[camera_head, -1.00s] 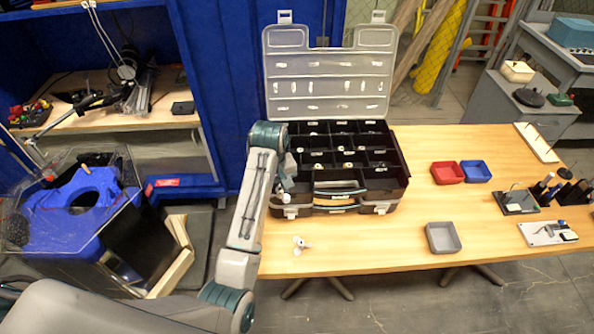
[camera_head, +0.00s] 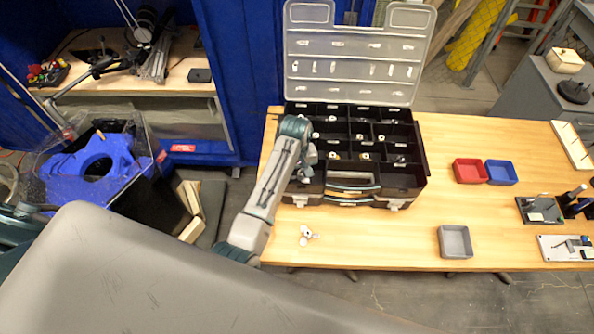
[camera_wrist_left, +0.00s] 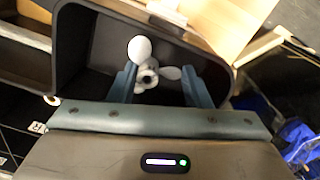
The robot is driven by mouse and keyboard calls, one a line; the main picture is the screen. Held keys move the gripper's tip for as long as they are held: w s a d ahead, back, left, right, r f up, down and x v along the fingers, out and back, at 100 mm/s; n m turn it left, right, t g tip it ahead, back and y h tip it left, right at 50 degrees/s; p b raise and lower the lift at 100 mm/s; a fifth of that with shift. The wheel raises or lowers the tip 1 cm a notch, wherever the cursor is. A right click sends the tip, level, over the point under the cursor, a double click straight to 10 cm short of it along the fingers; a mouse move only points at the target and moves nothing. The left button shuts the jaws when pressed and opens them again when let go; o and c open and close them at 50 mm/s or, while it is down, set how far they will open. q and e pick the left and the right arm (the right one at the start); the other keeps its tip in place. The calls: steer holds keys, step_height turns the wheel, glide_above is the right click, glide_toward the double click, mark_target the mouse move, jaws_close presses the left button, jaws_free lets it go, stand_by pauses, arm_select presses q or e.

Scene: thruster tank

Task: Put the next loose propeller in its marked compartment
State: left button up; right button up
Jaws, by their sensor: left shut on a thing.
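In the left wrist view a white propeller (camera_wrist_left: 143,49) with a grey hub sits between the two fingers of my left gripper (camera_wrist_left: 158,74), which is shut on it. They are inside or just over a dark, round-cornered compartment (camera_wrist_left: 92,42); whether the propeller touches its floor I cannot tell. In the head view my left gripper (camera_head: 304,174) is at the left front part of the open black organizer case (camera_head: 421,160), and the held propeller is hidden there. Another white propeller (camera_head: 308,235) lies loose on the table in front of the case. My right gripper is out of view.
The case's clear lid (camera_head: 355,70) stands open at the back, and several compartments hold small parts. A red tray (camera_head: 470,171), a blue tray (camera_head: 501,173) and a grey tray (camera_head: 455,241) stand to the right on the wooden table (camera_head: 375,235). The front middle is clear.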

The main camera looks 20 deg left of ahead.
arm_select(q)
steer(key=shift+s+f, duration=0.1)
steer(key=shift+f, duration=0.3)
steer(key=o, duration=0.7)
steer(key=shift+r, duration=0.25)
step_height(320, 180, up, 12)
steer(key=b, duration=0.1)
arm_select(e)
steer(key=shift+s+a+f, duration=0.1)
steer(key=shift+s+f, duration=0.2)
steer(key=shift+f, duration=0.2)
arm_select(q)
steer(key=shift+a+f, duration=0.1)
steer(key=shift+f, duration=0.05)
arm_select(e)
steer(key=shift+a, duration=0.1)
